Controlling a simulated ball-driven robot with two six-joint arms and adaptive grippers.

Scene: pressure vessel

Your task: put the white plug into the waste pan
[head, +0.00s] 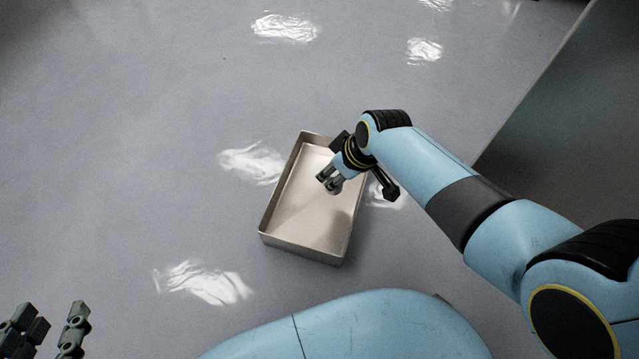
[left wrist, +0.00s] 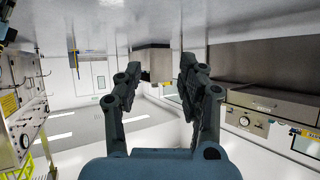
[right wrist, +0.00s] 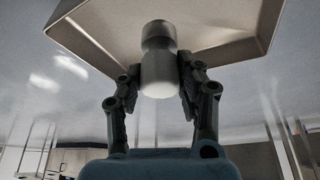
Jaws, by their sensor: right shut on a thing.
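The waste pan (head: 300,210) is a shallow, tan metal rectangular tray on the grey floor in the middle of the head view. My right gripper (head: 328,184) hangs over the upper right part of the pan, pointing down. In the right wrist view the white plug (right wrist: 158,75), a short cylinder with a darker grey end band, is between its fingers, and the gripper is shut on it. The pan (right wrist: 225,30) shows beyond the plug there. In the head view the plug cannot be made out. My left gripper (head: 49,326) is open and empty at the lower left.
The floor around the pan is clear, with bright light reflections. A dark grey panel or wall (head: 570,130) stands at the right of the head view. The left wrist view shows a gauge panel (left wrist: 25,115) and a machine (left wrist: 265,105) farther off.

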